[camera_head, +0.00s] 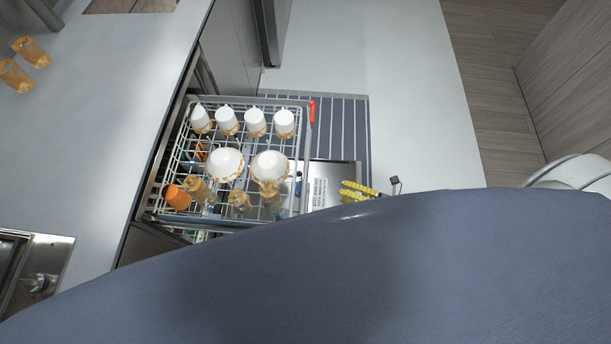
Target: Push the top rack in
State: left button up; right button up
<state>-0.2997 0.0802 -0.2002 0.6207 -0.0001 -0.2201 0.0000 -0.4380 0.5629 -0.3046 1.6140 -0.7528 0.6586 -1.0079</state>
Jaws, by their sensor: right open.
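The top rack (304,148) of the dishwasher is pulled out from under the counter. It holds several white cups, two white bowls (225,163), several amber glasses and an orange cup (177,197). My right gripper (343,190), with yellow fingers, is open and empty. It is to the right of the rack's front edge, apart from it in the picture, with its fingers pointing left toward the rack. My left gripper is not in view. My blue-grey body hides the lower part of the scene.
The open dishwasher door (345,172) lies below and right of the rack. A striped runner (345,125) is on the floor beyond.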

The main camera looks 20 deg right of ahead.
aim_at(305, 175)
jog(key=x, duration=1.4)
jog(key=shift+w+a+f, duration=0.2)
jog(key=shift+w, duration=0.1)
grip_shut()
